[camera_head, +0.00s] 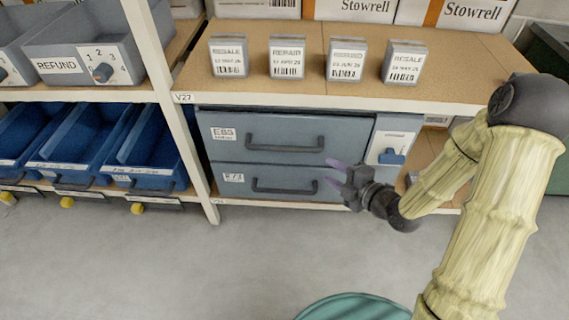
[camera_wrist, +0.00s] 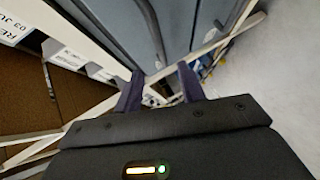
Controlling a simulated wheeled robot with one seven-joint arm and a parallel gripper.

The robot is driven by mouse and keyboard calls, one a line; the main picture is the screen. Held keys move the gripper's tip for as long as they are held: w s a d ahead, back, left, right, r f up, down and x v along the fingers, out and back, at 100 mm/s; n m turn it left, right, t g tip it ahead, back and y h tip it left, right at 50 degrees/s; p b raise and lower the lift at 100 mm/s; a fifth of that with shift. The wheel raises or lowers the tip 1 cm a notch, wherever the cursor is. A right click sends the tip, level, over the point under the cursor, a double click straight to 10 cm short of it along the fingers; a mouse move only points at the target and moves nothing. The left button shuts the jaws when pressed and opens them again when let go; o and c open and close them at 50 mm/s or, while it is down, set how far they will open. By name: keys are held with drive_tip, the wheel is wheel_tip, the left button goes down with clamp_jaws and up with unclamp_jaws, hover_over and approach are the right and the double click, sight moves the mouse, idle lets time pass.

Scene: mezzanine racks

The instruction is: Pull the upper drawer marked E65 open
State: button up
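The upper drawer (camera_head: 290,130) is a grey-blue front in the cabinet under the V27 shelf, with a label at its upper left that seems to read E65. Its dark bar handle (camera_head: 285,147) runs across the front, and the drawer looks shut. My gripper (camera_head: 336,174) is in front of the cabinet, to the right of and lower than the handle's right end. Its two fingers are apart with nothing between them. In the wrist view, the fingers of my gripper (camera_wrist: 160,88) are spread, and a dark handle (camera_wrist: 153,30) shows beyond them, apart from them.
A lower drawer (camera_head: 265,180) with its own handle sits beneath. A panel with a blue knob (camera_head: 391,157) is to the right. Several small labelled boxes stand on the shelf (camera_head: 300,88) above. Blue bins (camera_head: 85,140) are at the left.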

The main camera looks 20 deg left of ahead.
sight(284, 148)
drive_tip(key=shift+s+a+f+n+y+b, duration=0.35)
drive_tip(key=shift+a+f+n+y+b, duration=0.25)
drive_tip(key=shift+f+n+y, duration=0.25)
drive_tip(key=b+x, duration=0.1)
drive_tip(key=x, duration=0.7)
drive_tip(key=b+x, duration=0.2)
drive_tip(key=x, duration=0.7)
drive_tip(key=shift+w+a+r, duration=0.15)
drive_tip(key=shift+w+a, duration=0.05)
drive_tip(key=shift+c, duration=0.4)
clamp_jaws()
